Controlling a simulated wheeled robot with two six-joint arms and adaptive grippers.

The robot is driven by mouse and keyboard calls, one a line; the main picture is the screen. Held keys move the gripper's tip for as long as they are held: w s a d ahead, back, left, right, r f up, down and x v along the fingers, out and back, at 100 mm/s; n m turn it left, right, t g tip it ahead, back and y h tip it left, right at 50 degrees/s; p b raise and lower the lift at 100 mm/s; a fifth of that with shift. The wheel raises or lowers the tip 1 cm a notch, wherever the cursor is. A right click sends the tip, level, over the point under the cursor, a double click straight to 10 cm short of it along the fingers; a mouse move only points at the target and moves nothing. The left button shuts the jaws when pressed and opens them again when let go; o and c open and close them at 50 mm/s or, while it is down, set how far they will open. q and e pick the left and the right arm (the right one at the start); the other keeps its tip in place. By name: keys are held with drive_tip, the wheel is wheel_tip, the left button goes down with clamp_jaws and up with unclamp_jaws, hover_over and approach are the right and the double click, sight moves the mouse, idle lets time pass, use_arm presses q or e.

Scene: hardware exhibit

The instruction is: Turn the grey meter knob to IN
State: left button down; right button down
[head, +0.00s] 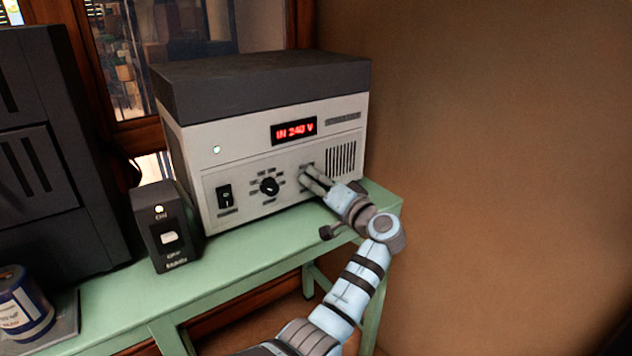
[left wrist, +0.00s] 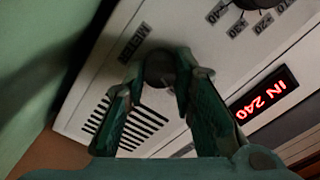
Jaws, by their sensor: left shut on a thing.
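The grey meter knob (left wrist: 158,67) sits on the front panel of the white and dark grey box, beside a printed METER label. My left gripper (left wrist: 162,80) is shut on this knob, one finger on each side of it. In the head view my left gripper (head: 311,175) reaches the right part of the panel and hides most of the knob, so its pointer cannot be read. The red display (head: 294,131) reads IN 240 V; it also shows in the left wrist view (left wrist: 264,96). My right gripper is not in view.
A black selector knob (head: 269,186) and a black rocker switch (head: 225,195) are left of my gripper on the panel. A small black switch box (head: 166,227) stands at front left on the green bench (head: 232,267). A blue can (head: 24,304) is further left.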

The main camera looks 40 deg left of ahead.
use_arm(q)
drive_tip(key=c, duration=1.3)
unclamp_jaws()
drive_tip(key=shift+c, duration=0.2)
drive_tip(key=v, duration=1.2)
